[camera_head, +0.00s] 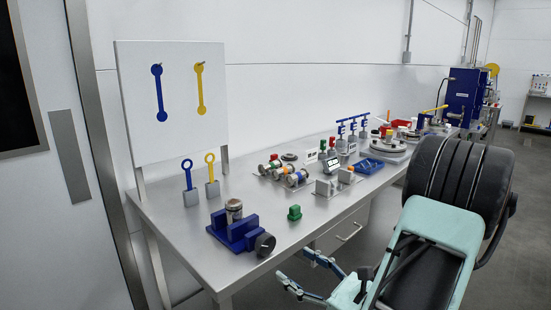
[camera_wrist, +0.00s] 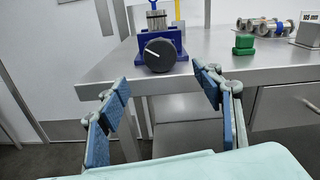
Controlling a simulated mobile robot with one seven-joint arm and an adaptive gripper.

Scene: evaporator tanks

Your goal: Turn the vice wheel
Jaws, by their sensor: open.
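The vice (camera_head: 232,233) is blue and stands near the front left corner of the steel table. Its black round wheel (camera_head: 265,244) faces the front edge. In the wrist view the wheel (camera_wrist: 160,55) shows a white line on its face, pointing up and left, with the blue vice (camera_wrist: 178,36) behind it. A metal cylinder (camera_head: 234,211) sits in the vice. My gripper (camera_head: 297,268) is open and empty, in front of and below the table edge. In the wrist view its fingers (camera_wrist: 160,95) are spread wide, below and to either side of the wheel, apart from it.
The steel table (camera_head: 190,242) has a drawer (camera_head: 342,232) below its front edge. A green block (camera_head: 294,213) lies right of the vice. Two ring-topped tools (camera_head: 187,175) stand behind it, before a white board (camera_head: 137,105). Further right, the table is crowded.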

